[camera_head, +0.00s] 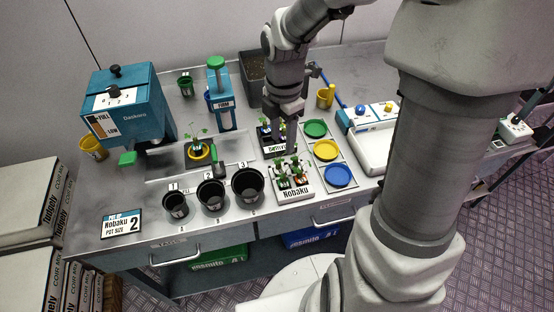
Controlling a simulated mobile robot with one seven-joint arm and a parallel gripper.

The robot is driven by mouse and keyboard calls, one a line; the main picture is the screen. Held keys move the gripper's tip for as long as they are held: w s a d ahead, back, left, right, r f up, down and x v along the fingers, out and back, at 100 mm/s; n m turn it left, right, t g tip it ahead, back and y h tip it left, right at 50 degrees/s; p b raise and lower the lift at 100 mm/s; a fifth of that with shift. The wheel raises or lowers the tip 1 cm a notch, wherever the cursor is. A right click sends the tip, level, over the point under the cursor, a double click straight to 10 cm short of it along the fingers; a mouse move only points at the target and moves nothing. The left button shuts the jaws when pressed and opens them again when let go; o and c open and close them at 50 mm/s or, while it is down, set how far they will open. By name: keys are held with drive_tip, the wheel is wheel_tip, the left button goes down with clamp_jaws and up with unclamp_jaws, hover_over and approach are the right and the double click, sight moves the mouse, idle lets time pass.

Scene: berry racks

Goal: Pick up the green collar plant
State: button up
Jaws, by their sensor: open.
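My gripper (281,133) points down over the back plant tray (276,153). Its fingers are small in the picture, and they are open and partly cover the seedlings there. The front plant tray (295,195), labelled Nobaku, holds several leafy seedlings, one of them with what looks like a green collar (283,184) at its left. The collars in the back tray are mostly hidden by my gripper and leaves, so I cannot tell whether one of them is green. Another seedling (198,136) stands alone in a pot with a yellow rim, left of my gripper.
Black pots numbered 1 (175,205), 2 (212,194) and 3 (249,186) line the front edge. Green (315,128), yellow (326,150) and blue (338,176) saucers lie right of the trays. A blue machine (128,105) stands left, a blue press (220,95) behind.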

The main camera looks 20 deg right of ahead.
sight(283, 175)
wheel_tip(283, 175, down, 14)
drive_tip(key=shift+d+r+b, duration=0.15)
drive_tip(key=shift+b, duration=0.6)
clamp_jaws()
idle(1.1)
